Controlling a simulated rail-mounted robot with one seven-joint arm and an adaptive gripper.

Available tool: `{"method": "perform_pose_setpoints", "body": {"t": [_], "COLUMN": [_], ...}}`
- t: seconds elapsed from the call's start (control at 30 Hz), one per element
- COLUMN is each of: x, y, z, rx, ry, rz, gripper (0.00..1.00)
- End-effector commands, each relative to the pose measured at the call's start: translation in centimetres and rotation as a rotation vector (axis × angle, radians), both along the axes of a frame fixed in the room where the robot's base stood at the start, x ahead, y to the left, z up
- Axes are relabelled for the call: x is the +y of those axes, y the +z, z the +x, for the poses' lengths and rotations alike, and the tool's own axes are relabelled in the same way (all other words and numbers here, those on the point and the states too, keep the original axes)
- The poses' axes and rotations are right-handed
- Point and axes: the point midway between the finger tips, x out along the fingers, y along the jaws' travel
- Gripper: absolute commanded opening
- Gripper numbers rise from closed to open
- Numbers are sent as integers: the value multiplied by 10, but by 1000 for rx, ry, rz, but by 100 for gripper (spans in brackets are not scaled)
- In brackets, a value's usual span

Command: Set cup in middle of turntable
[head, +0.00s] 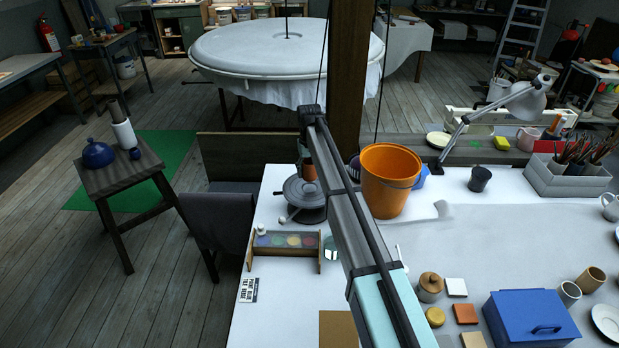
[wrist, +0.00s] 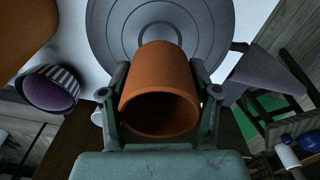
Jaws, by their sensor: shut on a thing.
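The cup (wrist: 160,85), a plain terracotta cylinder with its open mouth toward the wrist camera, is held between the two fingers of my gripper (wrist: 160,70). The grey turntable (wrist: 105,25) with concentric rings lies behind the cup in the wrist view. The cup's far end overlaps the middle rings there. In the head view my gripper (head: 307,152) is above the dark turntable (head: 300,196) on the white table, and a bit of the cup (head: 308,173) shows. My arm hides part of both. I cannot tell whether the cup's base touches the turntable.
An orange bucket (head: 389,180) stands close right of the turntable. A paint box (head: 283,248) lies in front of it. A striped cup (wrist: 45,92) shows left in the wrist view. A grey chair (head: 222,225) stands left of the table.

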Motion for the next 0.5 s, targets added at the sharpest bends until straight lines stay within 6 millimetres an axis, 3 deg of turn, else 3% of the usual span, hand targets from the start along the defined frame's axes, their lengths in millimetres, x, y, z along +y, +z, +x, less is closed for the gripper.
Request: {"method": "perform_pose_setpoints", "body": {"t": [0.3, 0.5], "x": [0, 0], "y": [-34, -42], "z": [-1, 0], "rx": [3, 0], "ry": [0, 0], "rz": [-1, 0], "gripper": [22, 22]}}
